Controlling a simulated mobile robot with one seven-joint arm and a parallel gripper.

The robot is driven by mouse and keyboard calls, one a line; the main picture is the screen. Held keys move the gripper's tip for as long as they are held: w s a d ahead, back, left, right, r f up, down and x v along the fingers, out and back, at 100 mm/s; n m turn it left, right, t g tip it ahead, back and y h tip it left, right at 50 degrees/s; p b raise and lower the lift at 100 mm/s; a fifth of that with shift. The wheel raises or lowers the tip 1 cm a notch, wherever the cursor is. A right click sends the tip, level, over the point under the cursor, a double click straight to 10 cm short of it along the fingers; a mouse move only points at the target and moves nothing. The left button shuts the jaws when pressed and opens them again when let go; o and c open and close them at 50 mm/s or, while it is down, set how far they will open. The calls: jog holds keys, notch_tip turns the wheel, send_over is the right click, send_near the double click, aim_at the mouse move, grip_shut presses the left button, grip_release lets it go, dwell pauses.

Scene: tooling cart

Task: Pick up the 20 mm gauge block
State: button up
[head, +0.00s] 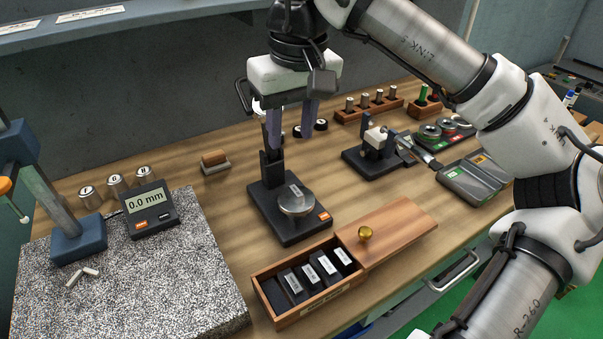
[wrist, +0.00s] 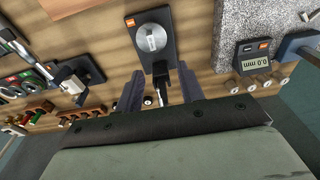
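The labels are too small to read, so I cannot tell which, if any, is the 20 mm gauge block. Its leftmost part looks dark and unlabelled. My gripper (head: 292,125) is open and empty, above the bench behind the box, near a black stand (head: 262,190). In the wrist view the fingers (wrist: 160,88) are apart with nothing gripped.
The black stand bears a round metal disc (head: 296,201), just behind the box. A speckled granite plate (head: 150,270) with a 0.0 mm readout (head: 150,209) lies left. A clamp fixture (head: 378,150), trays (head: 470,180) and peg racks (head: 370,105) stand right and behind.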

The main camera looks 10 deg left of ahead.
send_over(296, 190)
jog(key=s, duration=0.1)
notch_tip(296, 190, down, 8)
jog(key=shift+s+f+p, duration=0.1)
jog(key=shift+f+p, duration=0.1)
jog(key=shift+p, duration=0.1)
jog(key=shift+w+d+f+p, duration=0.15)
jog(key=shift+f+p, duration=0.1)
jog(key=shift+f, duration=0.6)
jog(key=shift+w+a+f+p, duration=0.1)
jog(key=shift+w+f+p, duration=0.1)
jog(key=shift+f, duration=0.7)
jog(key=shift+w+d+f+p, duration=0.15)
jog(key=shift+f+p, duration=0.1)
jog(key=shift+f, duration=0.6)
jog(key=shift+a, duration=0.1)
grip_shut()
